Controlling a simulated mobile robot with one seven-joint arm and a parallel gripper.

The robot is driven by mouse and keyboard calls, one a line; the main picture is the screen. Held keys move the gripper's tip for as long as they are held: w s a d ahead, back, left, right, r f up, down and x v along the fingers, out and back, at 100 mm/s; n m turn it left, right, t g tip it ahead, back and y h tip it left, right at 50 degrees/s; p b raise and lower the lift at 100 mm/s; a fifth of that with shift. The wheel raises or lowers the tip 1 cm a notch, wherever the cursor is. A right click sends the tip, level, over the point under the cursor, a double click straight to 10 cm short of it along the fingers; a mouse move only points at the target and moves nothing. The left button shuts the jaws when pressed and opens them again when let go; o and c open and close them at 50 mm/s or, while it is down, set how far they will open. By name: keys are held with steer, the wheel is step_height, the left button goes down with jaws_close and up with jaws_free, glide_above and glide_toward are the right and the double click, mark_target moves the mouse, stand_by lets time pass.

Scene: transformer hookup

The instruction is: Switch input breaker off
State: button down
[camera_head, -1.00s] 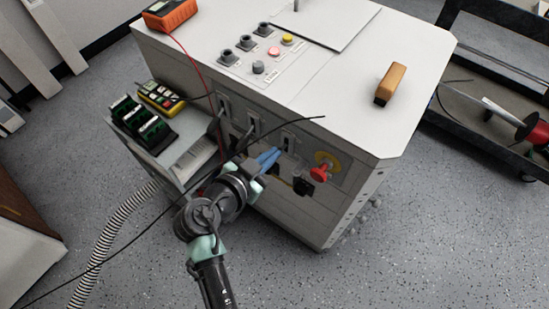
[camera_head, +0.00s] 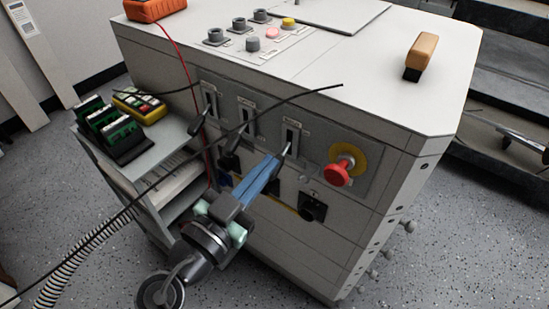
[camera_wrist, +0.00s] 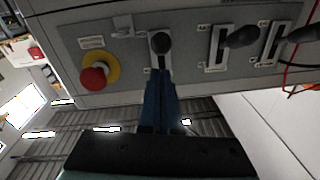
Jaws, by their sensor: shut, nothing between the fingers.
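The grey cabinet's front panel carries three black breaker levers: a left lever (camera_head: 209,103), a middle lever (camera_head: 240,128) and a right lever (camera_head: 290,138). Their labels are too small to read, so I cannot tell which is the input breaker. My gripper (camera_head: 274,161) has its blue fingers shut and empty, just below and left of the right lever's handle. In the wrist view the fingers (camera_wrist: 160,82) point at that lever's round black knob (camera_wrist: 160,43) and appear very close to it. Whether they touch is unclear.
A red emergency stop (camera_head: 338,172) on a yellow disc sits right of the right lever. A thin black cable (camera_head: 318,93) crosses before the panel. A side shelf (camera_head: 165,150) holds green terminal blocks (camera_head: 112,130) and a yellow device (camera_head: 140,105). A black socket (camera_head: 312,207) lies below.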

step_height(320, 180, down, 2)
steer(key=t+h+b, duration=0.1)
steer(key=b, duration=0.6)
steer(key=shift+f+t, duration=0.1)
steer(key=shift+t, duration=0.2)
steer(key=shift+t+b, duration=0.4)
steer(key=shift+b, duration=1.15)
